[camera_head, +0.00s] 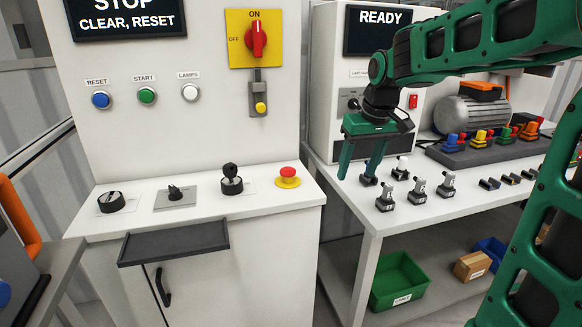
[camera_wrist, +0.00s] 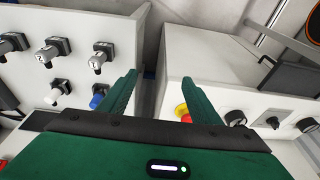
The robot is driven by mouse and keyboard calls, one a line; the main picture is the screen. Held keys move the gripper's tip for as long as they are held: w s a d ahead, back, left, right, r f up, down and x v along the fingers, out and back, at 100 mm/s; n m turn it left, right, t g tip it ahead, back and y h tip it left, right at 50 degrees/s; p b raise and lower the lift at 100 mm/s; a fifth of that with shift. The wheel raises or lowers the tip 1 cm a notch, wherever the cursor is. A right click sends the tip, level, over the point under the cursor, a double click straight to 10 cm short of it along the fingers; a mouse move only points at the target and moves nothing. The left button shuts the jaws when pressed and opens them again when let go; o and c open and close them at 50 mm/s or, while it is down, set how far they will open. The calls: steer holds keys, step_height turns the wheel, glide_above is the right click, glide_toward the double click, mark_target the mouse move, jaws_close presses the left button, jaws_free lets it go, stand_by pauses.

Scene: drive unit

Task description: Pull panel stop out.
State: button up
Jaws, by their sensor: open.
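The panel stop (camera_head: 288,174) is a red mushroom button on a yellow round base, at the right end of the white console's sloped top. In the wrist view the panel stop (camera_wrist: 182,112) shows close beside the right finger, which partly hides it. Whether the button is pressed in or out I cannot tell. My gripper (camera_head: 358,172) is green, with its fingers pointing down, to the right of the panel stop and apart from it. In the wrist view my gripper (camera_wrist: 161,80) is open, with nothing between its fingers.
The console display (camera_head: 127,17) reads "STOP CLEAR, RESET". A key switch (camera_head: 231,181) and black knobs sit left of the panel stop. The right bench (camera_head: 370,215) carries several small grey switches. A gap separates console and bench. A green bin (camera_head: 399,282) stands on the lower shelf.

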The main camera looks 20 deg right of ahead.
mark_target(288, 169)
steer(key=w+a+r+n+t+y, duration=0.1)
steer(key=w+a+n, duration=0.1)
steer(key=w+a, duration=0.45)
steer(key=w+a+r+n, duration=0.15)
steer(key=w+a, duration=0.25)
steer(key=w, duration=0.6)
steer(key=shift+n, duration=0.45)
steer(key=x, duration=1.1)
steer(key=shift+a+r, duration=0.1)
steer(key=shift+a, duration=0.15)
jaws_close()
steer(key=shift+r, duration=0.9)
jaws_free()
steer(key=v, duration=1)
steer(key=shift+s+d+r, duration=0.15)
steer(key=shift+d+r, duration=0.05)
steer(key=shift+d, duration=0.05)
